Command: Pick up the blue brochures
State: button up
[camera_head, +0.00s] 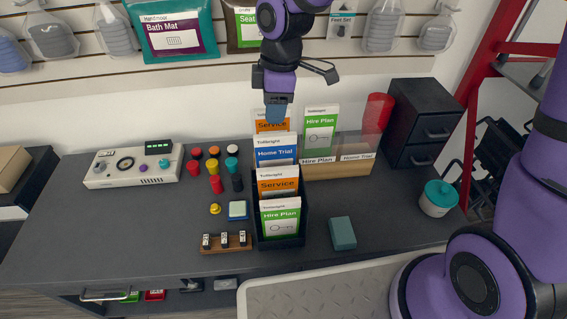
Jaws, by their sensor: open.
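The blue brochures (275,150), marked "Home Trial", stand upright in a black tiered rack (282,243) on the dark counter. Orange "Service" brochures (278,183) and green "Hire Plan" brochures (281,219) stand in front of them and hide their lower part. More orange brochures (270,126) show behind them. My gripper (277,113) points down above and behind the blue brochures, over the rear orange ones. It is open and holds nothing visible. Its exact gap to the brochures cannot be told.
A wooden holder (340,170) with a clear front stands right of the rack, with green brochures (320,126) in its left section. Black drawers (422,125), a teal-lidded jar (438,198) and a teal box (342,233) are right. Small coloured items and a white console (133,164) are left.

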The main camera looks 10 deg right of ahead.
send_over(275, 145)
jog(key=f, duration=0.5)
jog(key=shift+w+a, duration=0.15)
jog(key=shift+w, duration=0.25)
jog(key=shift+f, duration=2.8)
jog(key=shift+f, duration=0.25)
grip_shut()
